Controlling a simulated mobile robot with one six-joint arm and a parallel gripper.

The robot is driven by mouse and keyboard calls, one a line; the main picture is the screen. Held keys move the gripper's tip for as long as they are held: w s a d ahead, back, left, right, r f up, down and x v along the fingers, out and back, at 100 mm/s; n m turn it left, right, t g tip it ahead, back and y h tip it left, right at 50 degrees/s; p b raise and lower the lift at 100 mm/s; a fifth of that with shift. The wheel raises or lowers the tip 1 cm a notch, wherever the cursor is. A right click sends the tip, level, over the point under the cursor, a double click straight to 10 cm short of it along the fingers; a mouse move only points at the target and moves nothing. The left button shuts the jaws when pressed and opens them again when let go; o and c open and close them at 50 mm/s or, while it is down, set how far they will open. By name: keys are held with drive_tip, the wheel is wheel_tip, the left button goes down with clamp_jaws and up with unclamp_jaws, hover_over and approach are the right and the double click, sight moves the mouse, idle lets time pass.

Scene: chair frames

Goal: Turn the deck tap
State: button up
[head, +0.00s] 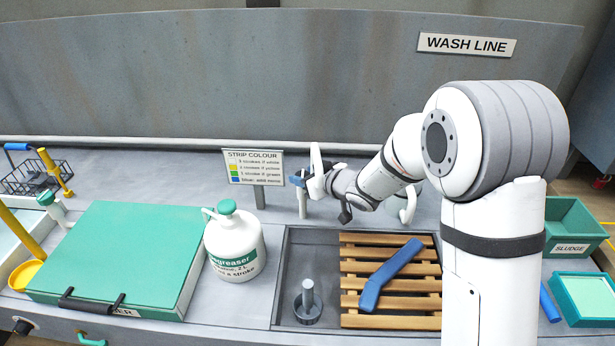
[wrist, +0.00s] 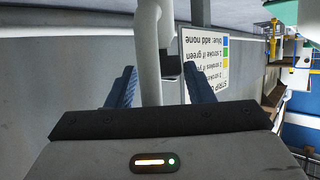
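The white deck tap (head: 303,205) stands at the back edge of the sink, partly hidden by my gripper (head: 298,181). In the wrist view, which is upside down, the white pipe of the tap (wrist: 149,50) rises between the two blue fingers of my gripper (wrist: 160,78). A dark block (wrist: 170,66) sits beside the pipe. The fingers are apart, with gaps showing on both sides of the pipe. Contact with the tap is not visible. The tap's far side is hidden.
The sink (head: 285,308) holds a wooden rack (head: 390,299) with a blue bent piece (head: 390,275) on it. A degreaser jug (head: 235,250) and a green box (head: 125,250) stand left. The strip colour sign (head: 255,168) is close left of my gripper. A sludge bin (head: 572,230) is at right.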

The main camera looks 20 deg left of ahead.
drive_tip(key=shift+o, duration=1.2)
drive_tip(key=shift+s+d, duration=0.1)
drive_tip(key=v, duration=0.7)
drive_tip(key=shift+d+r, duration=0.15)
drive_tip(key=shift+d, duration=0.05)
drive_tip(key=shift+s, duration=0.15)
